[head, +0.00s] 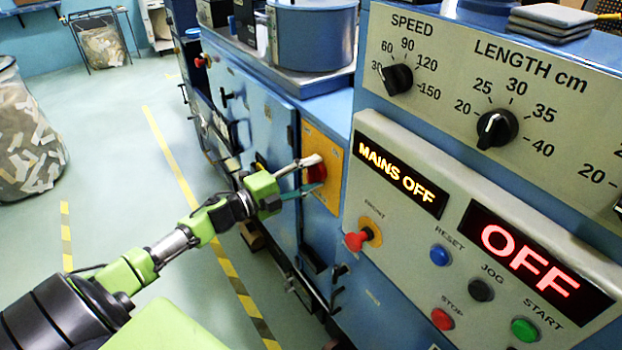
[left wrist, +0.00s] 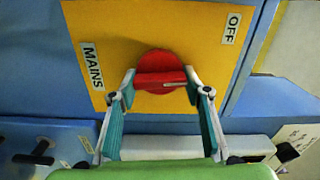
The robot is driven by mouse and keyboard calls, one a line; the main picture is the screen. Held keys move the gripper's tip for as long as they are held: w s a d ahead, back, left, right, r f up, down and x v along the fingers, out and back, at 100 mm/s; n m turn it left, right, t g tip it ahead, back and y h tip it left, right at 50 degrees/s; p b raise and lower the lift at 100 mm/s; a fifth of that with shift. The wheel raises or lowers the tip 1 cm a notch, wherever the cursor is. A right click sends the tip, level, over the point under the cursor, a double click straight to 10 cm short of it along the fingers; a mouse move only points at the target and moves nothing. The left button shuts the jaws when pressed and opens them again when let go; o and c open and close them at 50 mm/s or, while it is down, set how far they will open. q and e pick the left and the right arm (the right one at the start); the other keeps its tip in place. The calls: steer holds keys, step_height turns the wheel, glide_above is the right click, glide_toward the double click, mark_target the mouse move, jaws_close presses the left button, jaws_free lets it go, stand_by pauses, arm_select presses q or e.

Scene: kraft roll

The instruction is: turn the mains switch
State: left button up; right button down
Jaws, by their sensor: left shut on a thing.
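The mains switch (left wrist: 160,72) is a red round knob with a raised red grip bar on a yellow plate (left wrist: 110,28) labelled MAINS and OFF. In the left wrist view its bar lies roughly level across the picture. My left gripper (left wrist: 161,84) has its two fingers at the ends of that bar and is shut on it. In the head view the left gripper (head: 309,169) reaches the red switch (head: 317,172) on the yellow plate (head: 334,158) on the cabinet side, and the fingers hide part of the knob. A lit display (head: 402,178) reads MAINS OFF. My right gripper is not in view.
The control panel (head: 390,240) stands right of the switch, with a red mushroom button (head: 358,240), coloured push buttons, two dials and a display (head: 527,262) reading OFF. A clear bag of paper scraps (head: 28,140) stands at left. The floor between is free, with yellow-black tape.

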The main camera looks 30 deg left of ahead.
arm_select(q)
steer(key=m+b, duration=0.4)
steer(key=m, duration=0.1)
steer(key=shift+f+m, duration=0.3)
steer(key=shift+f, duration=0.1)
steer(key=m+b, duration=0.2)
steer(key=shift+m, duration=0.4)
steer(key=shift+m+b, duration=0.6)
steer(key=shift+m, duration=0.2)
steer(key=o, duration=1.1)
steer(key=shift+a+r, duration=0.1)
steer(key=v, duration=1.2)
